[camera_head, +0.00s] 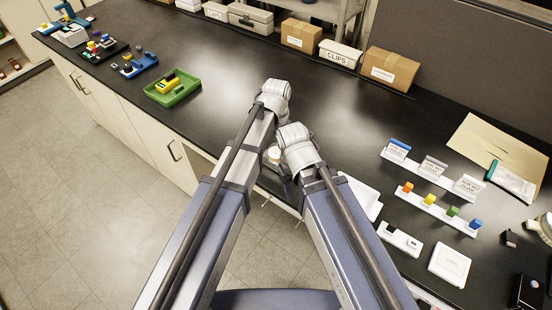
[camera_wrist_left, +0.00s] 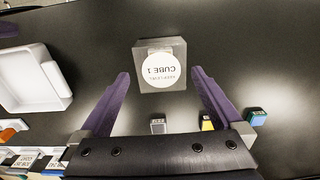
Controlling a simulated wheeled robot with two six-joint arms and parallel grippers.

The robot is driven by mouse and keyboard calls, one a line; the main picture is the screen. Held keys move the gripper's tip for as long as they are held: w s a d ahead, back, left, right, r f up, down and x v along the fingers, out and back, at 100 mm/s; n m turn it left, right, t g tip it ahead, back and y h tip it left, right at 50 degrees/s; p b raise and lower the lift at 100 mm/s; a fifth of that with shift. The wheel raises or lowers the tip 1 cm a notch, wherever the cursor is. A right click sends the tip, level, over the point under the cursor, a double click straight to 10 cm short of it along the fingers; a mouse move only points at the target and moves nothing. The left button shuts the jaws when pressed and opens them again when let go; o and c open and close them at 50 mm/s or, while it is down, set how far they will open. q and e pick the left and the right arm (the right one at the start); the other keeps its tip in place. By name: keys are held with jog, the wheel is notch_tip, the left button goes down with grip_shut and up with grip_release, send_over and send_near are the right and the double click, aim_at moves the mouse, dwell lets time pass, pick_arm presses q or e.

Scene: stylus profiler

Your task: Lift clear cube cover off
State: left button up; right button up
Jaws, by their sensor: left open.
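The clear cube cover (camera_wrist_left: 174,50) stands on the black bench, a see-through box with a round white label reading "CUBE 1". In the left wrist view, my left gripper (camera_wrist_left: 160,72) is open, with its purple fingers spread on either side of the cover. Gaps show between both fingertips and the cover. In the head view, the cover (camera_head: 274,155) shows only partly between my two arms. My right arm ends beside it, but its jaws cannot be made out.
A white tray (camera_head: 361,196) lies right of my arms; a strip of coloured blocks (camera_head: 438,210) and label cards (camera_head: 433,169) stand beyond it. A green tray (camera_head: 172,91) sits at the left. Boxes (camera_head: 301,36) line the back. A small yellow block (camera_wrist_left: 207,124) is near my left gripper.

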aim_at(276, 153)
pick_arm(q)
notch_tip(276, 153, down, 4)
jog(key=b, duration=0.3)
jog(key=shift+a, duration=0.1)
pick_arm(e)
notch_tip(276, 153, down, 4)
pick_arm(q)
jog(key=shift+r, duration=0.1)
jog(key=shift+c, duration=0.2)
pick_arm(e)
jog(key=shift+r, duration=0.1)
pick_arm(q)
jog(key=c, duration=1.1)
